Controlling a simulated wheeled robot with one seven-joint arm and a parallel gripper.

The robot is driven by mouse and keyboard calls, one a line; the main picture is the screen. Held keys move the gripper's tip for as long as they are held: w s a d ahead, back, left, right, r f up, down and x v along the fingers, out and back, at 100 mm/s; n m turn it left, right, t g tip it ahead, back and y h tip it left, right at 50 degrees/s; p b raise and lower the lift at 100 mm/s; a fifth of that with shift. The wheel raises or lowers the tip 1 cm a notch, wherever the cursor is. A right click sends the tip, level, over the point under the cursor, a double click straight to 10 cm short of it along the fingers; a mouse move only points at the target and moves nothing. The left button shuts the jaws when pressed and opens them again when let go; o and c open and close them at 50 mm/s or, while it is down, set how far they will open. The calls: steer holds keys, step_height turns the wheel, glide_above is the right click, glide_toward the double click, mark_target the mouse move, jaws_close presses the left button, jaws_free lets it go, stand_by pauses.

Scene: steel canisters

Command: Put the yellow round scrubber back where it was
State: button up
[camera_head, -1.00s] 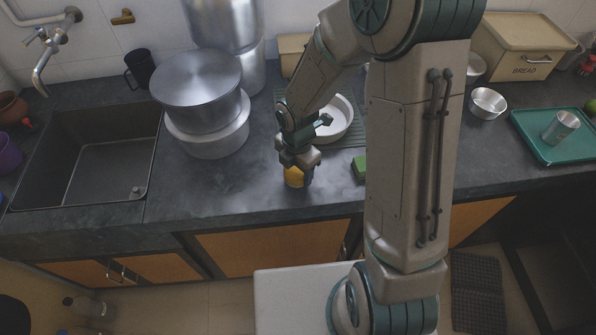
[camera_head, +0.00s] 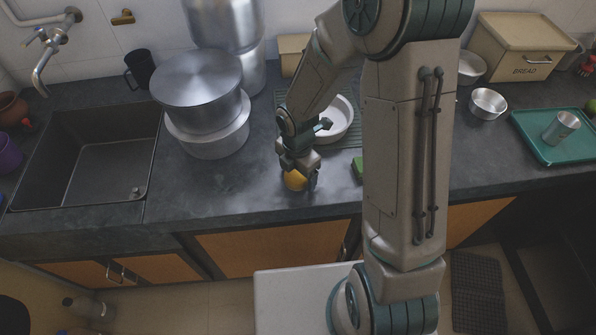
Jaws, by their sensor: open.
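The yellow round scrubber (camera_head: 294,180) rests on the dark countertop, near its front edge and to the right of the stacked steel canisters. My gripper (camera_head: 299,182) is open and points down at the scrubber, with its fingers around or just beside it. The gripper hides the scrubber's top, and I cannot tell whether the fingers touch it.
Stacked steel canisters (camera_head: 197,79) and the sink (camera_head: 85,155) are to the left. A white dish (camera_head: 337,118) stands behind my gripper, and a green sponge (camera_head: 358,168) lies to its right, partly hidden by my arm. A green tray (camera_head: 545,150) is far right. The counter left of the scrubber is clear.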

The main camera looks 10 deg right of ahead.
step_height(320, 180, up, 12)
steer(key=f, duration=0.1)
steer(key=s+d+r+m+t, duration=0.1)
steer(key=s+d+r+m, duration=0.2)
steer(key=m, duration=0.5)
steer(key=s+d+r+m+t, duration=0.1)
steer(key=s+d+r+m, duration=0.2)
steer(key=m, duration=0.6)
steer(key=s+d+r+m+t+p, duration=0.1)
steer(key=s+d+r+m, duration=0.3)
steer(key=s+r+m, duration=0.2)
steer(key=r+m, duration=0.1)
steer(key=m, duration=0.1)
steer(key=shift+s+m, duration=0.3)
steer(key=shift+m, duration=0.1)
